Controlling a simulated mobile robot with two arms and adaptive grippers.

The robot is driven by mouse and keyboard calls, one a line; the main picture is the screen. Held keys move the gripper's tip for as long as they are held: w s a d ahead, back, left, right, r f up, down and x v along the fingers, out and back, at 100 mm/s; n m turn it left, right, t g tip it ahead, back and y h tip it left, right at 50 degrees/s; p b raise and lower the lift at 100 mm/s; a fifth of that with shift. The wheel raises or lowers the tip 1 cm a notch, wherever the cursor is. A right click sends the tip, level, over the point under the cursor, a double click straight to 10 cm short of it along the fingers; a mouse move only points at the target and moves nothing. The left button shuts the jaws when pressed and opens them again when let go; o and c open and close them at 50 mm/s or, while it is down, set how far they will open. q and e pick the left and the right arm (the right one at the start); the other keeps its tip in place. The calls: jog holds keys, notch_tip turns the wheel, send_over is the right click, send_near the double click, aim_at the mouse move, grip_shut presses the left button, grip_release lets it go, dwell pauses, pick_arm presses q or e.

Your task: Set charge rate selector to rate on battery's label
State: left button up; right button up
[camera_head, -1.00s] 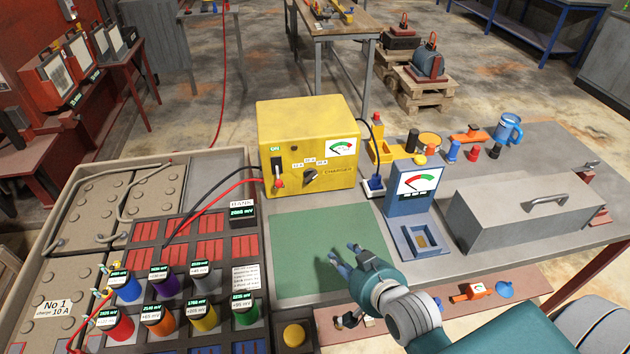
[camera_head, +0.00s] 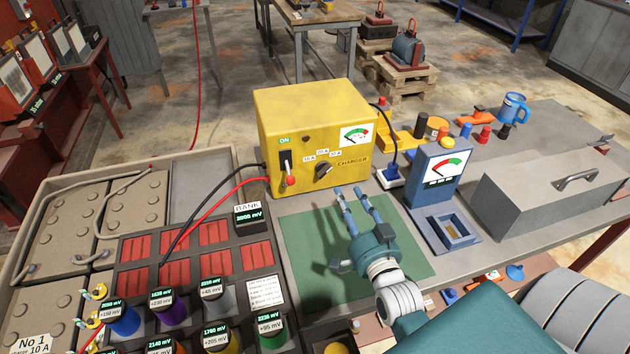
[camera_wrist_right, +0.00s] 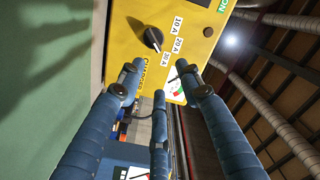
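The yellow charger (camera_head: 300,130) stands on the bench. Its black selector knob (camera_head: 323,171) is on the front face, below labels 10 A, 20 A and 30 A. In the right wrist view the knob (camera_wrist_right: 152,39) appears to point towards the 30 A label (camera_wrist_right: 165,58). The battery's label (camera_head: 33,343), at lower left, is partly cut off; "No 1" and "10 A" show. My right gripper (camera_head: 350,190) is open and empty, its fingers apart, above the green mat, in front of the charger and not touching the knob. My left gripper is out of view.
A blue meter (camera_head: 437,175) and grey box (camera_head: 545,190) stand right of the mat (camera_head: 300,230). Coloured cylinders (camera_head: 165,308) fill the lower left. The mat is clear of objects.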

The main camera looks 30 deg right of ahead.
jog(key=f, duration=0.2)
send_near(324, 170)
pick_arm(q)
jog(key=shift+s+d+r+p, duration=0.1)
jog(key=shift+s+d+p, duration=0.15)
jog(key=shift+p, duration=0.3)
pick_arm(e)
jog(key=d+x, duration=0.1)
jog(key=x, duration=0.7)
jog(key=shift+f, duration=0.2)
jog(key=shift+s, duration=0.1)
jog(key=shift+c, duration=0.5)
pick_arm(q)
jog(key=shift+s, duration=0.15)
pick_arm(e)
grip_shut()
